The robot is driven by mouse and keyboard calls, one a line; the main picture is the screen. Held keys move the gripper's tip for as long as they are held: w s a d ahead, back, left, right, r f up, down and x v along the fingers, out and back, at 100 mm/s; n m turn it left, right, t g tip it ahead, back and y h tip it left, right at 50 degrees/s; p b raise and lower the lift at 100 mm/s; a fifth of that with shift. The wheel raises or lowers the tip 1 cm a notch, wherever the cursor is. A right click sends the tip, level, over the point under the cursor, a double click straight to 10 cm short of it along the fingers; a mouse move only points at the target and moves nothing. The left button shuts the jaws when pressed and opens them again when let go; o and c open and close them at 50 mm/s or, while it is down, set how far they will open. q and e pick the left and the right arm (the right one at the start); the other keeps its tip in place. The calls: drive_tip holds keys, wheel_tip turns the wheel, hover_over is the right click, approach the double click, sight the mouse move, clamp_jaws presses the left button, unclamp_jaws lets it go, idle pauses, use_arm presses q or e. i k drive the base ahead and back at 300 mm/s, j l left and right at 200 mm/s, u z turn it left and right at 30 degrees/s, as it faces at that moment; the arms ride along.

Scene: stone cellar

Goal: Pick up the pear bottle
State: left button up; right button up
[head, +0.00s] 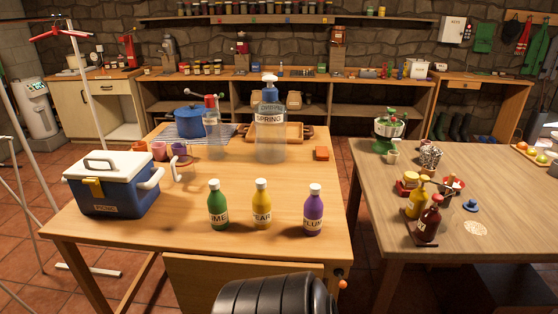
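The pear bottle (262,207) is a yellow bottle with a white cap, and its label shows "EAR". It stands upright near the front edge of the left wooden table (150,250). A green bottle (217,207), probably lime, stands to its left. A purple bottle (313,212), labelled like "PLUM", stands to its right. There are clear gaps between the three. Neither of my grippers is in view.
A blue and white cooler box (105,190) stands at the table's left. Behind the bottles are a clear "SPRING" dispenser (270,140), a smaller clear bottle (215,145) and a blue pot (188,122). The right table (450,240) holds other bottles and jars.

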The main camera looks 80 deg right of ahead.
sight(262, 201)
drive_tip(key=k+z, duration=0.15)
drive_tip(key=z, duration=1.15)
